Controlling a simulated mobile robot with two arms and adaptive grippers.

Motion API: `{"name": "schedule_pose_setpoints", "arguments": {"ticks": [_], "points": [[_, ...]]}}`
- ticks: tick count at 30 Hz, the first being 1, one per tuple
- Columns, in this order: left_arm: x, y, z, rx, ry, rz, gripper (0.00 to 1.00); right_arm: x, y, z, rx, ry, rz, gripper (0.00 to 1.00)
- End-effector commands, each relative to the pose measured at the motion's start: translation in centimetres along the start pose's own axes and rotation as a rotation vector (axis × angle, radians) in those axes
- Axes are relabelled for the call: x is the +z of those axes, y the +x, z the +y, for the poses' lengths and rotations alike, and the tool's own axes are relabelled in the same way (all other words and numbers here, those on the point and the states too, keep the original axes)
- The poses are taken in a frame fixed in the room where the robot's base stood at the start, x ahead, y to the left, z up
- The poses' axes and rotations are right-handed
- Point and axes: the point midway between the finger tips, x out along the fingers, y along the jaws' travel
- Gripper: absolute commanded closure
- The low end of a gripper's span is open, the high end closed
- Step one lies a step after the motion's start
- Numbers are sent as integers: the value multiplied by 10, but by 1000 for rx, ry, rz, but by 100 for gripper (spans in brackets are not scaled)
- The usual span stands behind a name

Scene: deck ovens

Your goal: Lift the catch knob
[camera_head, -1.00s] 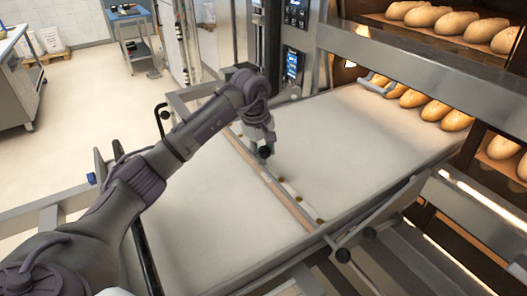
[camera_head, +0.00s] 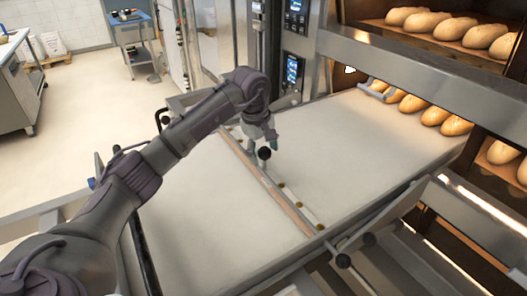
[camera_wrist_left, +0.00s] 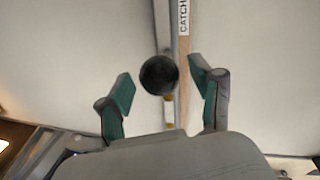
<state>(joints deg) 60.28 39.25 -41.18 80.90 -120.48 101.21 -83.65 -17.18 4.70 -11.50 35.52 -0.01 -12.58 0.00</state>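The catch knob (camera_head: 264,153) is a black ball at the wooden strip across the middle of the pale loading deck (camera_head: 195,215). In the left wrist view the knob (camera_wrist_left: 158,75) shows large, beside a strip with a label reading "CATCH" (camera_wrist_left: 183,18). My left gripper (camera_head: 268,141) is over the strip, right at the knob. In the left wrist view its two green-padded fingers (camera_wrist_left: 162,84) are spread, with the knob in the gap between them. Neither finger visibly touches it. My right gripper is not in view.
The oven (camera_head: 420,65) with bread loaves (camera_head: 455,26) stands at the right. Metal rails and black knobs (camera_head: 343,261) are at the deck's front right edge. A blue cart (camera_head: 130,30) stands at the back left.

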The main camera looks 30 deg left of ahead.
Motion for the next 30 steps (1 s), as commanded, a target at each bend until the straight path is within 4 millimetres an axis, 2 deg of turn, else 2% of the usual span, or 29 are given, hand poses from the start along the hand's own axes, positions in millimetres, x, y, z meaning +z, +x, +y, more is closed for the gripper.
{"name": "schedule_pose_setpoints", "arguments": {"ticks": [5,8,11,21,24,30], "points": [[0,0,0,-2,1,0,35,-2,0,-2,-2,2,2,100],[0,-7,0,-1,1,0,35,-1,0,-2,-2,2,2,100],[0,-23,0,2,1,2,35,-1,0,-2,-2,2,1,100],[0,-94,0,2,0,1,35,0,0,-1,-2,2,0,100],[0,-107,0,1,0,1,35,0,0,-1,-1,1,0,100],[0,-119,0,-1,0,0,35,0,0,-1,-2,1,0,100]]}}
